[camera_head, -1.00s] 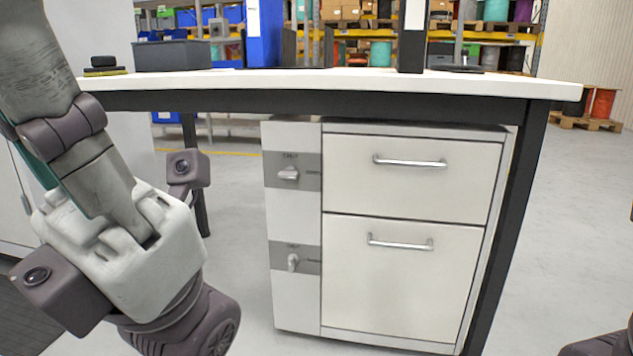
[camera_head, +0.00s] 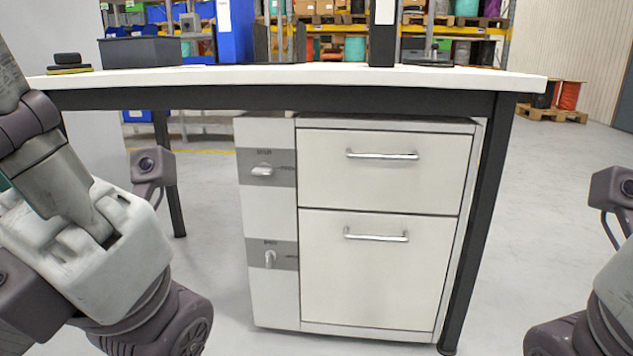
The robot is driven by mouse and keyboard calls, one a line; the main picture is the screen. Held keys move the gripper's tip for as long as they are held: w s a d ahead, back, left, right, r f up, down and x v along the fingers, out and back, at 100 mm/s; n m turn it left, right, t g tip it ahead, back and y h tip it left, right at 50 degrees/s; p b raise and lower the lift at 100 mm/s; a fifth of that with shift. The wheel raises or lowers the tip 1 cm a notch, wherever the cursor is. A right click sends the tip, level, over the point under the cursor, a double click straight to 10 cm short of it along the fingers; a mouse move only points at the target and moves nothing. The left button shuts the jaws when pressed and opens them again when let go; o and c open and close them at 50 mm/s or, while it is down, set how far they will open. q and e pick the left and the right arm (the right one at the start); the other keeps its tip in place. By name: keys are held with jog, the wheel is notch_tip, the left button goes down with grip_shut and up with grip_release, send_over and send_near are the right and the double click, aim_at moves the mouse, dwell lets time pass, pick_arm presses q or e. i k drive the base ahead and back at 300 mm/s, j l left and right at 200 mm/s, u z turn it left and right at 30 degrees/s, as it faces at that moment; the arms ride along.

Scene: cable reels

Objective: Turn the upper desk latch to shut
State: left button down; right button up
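The upper desk latch (camera_head: 263,170) is a small silver knob on a grey plate, on the left strip of the white drawer cabinet (camera_head: 272,215). Its handle lies about horizontal. The lower latch (camera_head: 270,259) sits on a second grey plate and its handle stands about upright. The labels on both plates are too small to read. My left arm shows at the left and my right arm at the lower right. Both are apart from the cabinet. The fingers of both grippers are outside the picture.
The upper drawer (camera_head: 385,171) and lower drawer (camera_head: 375,270) are closed. The white desk top (camera_head: 300,77) overhangs the cabinet, with a dark desk leg (camera_head: 478,220) on its right. A grey box (camera_head: 142,51) and a blue binder (camera_head: 235,32) stand on the desk. Floor is clear in front.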

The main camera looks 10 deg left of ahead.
aim_at(264, 168)
jog(key=j+z, duration=0.25)
jog(key=j, duration=0.4)
jog(key=j+z, duration=0.25)
jog(key=j, duration=0.4)
